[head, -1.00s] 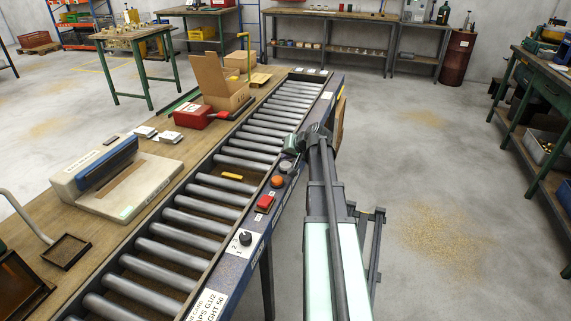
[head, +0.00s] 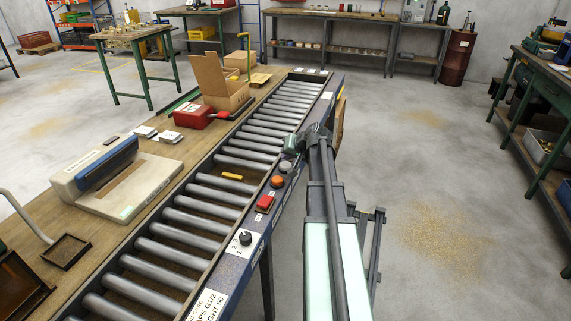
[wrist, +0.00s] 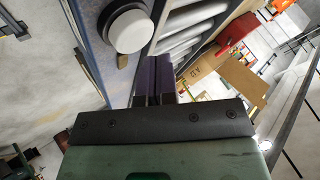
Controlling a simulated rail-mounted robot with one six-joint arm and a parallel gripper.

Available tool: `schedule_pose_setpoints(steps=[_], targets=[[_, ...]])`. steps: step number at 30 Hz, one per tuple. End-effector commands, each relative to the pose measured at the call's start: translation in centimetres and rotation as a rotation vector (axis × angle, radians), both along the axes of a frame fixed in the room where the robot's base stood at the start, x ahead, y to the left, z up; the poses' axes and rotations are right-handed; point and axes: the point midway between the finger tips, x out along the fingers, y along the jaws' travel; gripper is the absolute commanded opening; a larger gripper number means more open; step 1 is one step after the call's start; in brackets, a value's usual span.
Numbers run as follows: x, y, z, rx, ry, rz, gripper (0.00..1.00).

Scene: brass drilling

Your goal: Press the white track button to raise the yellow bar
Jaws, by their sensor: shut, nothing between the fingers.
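The white track button (head: 286,167) sits on the blue side rail of the roller track, just past an orange button. In the wrist view the white button (wrist: 128,29) is a round cap on a dark collar. My gripper (head: 289,152) is over the rail at the far side of the button. In the wrist view its shut, empty dark fingers (wrist: 156,62) are beside the button, with a visible gap. The small yellow bar (head: 231,176) lies low between two rollers. Fingertip height above the rail is hard to tell.
An orange button (head: 277,181), a red switch (head: 264,202) and a black knob (head: 245,238) share the rail. An open cardboard box (head: 225,95) and a red box (head: 192,116) stand left of the rollers (head: 205,196). The floor at right is clear.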

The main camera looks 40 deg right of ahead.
Motion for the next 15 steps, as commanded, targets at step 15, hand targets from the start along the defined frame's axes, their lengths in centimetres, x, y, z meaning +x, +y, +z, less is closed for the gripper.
schedule_pose_setpoints(steps=[15], targets=[[0.01,0.00,-0.91,0.000,0.000,0.000,0.00]])
